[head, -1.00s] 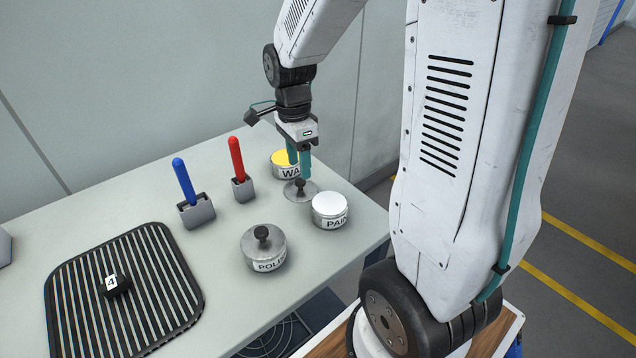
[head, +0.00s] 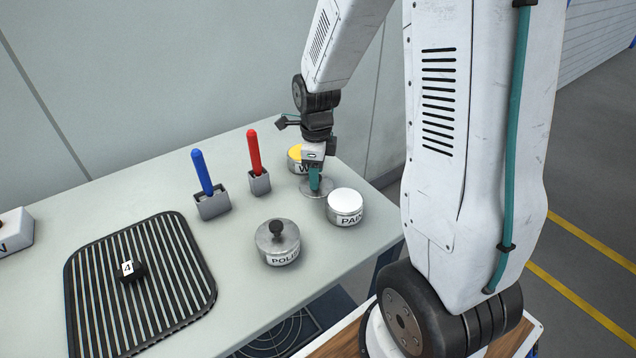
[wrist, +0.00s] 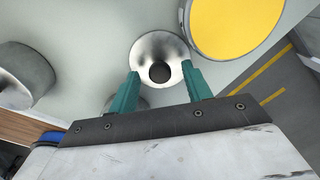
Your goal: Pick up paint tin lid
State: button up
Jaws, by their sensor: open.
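The paint tin lid is a flat silver disc (head: 306,188) with a dark knob. It lies on the table between the yellow-topped tin and the white-topped tin marked "PAIN". My gripper (head: 314,187) points down over it; its green fingers overlap in the head view and hide the knob. In the wrist view the lid (wrist: 147,48) and its dark knob (wrist: 160,73) show between the two parted fingertips (wrist: 160,68). The gripper is open, with gaps on both sides of the knob. Whether the fingers reach the knob's height, I cannot tell.
The yellow-topped tin (head: 295,155) stands close behind the lid, and the white-topped tin (head: 345,206) close in front. A lidded "POLI" tin (head: 278,243), red (head: 254,150) and blue (head: 202,172) handles in grey holders, and a black ribbed mat (head: 140,300) are further left.

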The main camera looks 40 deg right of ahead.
jog(key=shift+f, duration=0.2)
jog(key=c, duration=1)
jog(key=shift+c, duration=0.2)
